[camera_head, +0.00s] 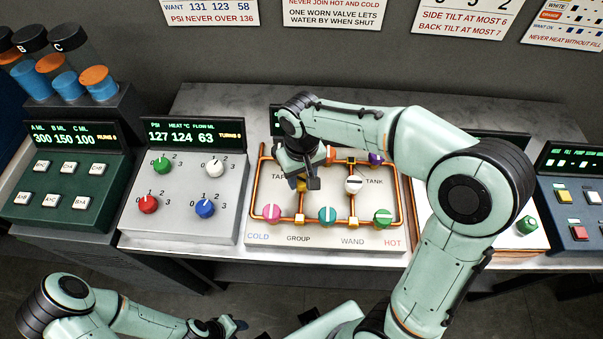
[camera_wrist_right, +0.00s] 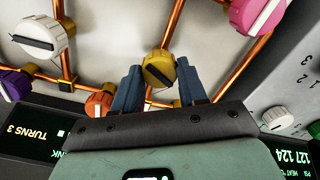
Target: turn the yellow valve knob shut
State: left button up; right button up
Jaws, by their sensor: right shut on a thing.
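The yellow valve knob (camera_wrist_right: 158,70) sits between the two fingers of my right gripper (camera_wrist_right: 158,85) in the right wrist view, with a dark bar across its face. My right gripper is shut on it. In the head view my right gripper (camera_head: 305,183) covers most of the knob, and only a bit of yellow shows below and left of the fingers. The knob sits on the valve panel (camera_head: 325,237) with copper pipes. My left gripper (camera_head: 236,325) is low in the head view, away from the panel; its fingers are too small to judge.
Close by on the panel are pink (camera_head: 271,213), teal (camera_head: 327,215), green (camera_head: 382,217), white (camera_head: 353,184), orange (camera_head: 330,155) and purple (camera_head: 376,158) knobs. A grey dial box (camera_head: 190,232) stands to the left. My right arm crosses over the panel's right side.

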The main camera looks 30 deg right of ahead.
aim_at(301, 179)
pick_arm(q)
jog(key=shift+w+r, duration=0.2)
jog(key=shift+r, duration=0.05)
pick_arm(e)
jog(key=n, duration=0.5)
jog(key=shift+r, duration=0.1)
jog(key=shift+n, duration=0.4)
jog(key=o, duration=1.1)
jog(key=shift+c, duration=0.2)
pick_arm(q)
jog(key=shift+w+r+p, duration=1.05)
jog(key=shift+r, duration=0.15)
pick_arm(e)
notch_tip(301, 179, up, 13)
jog(key=shift+r, duration=0.15)
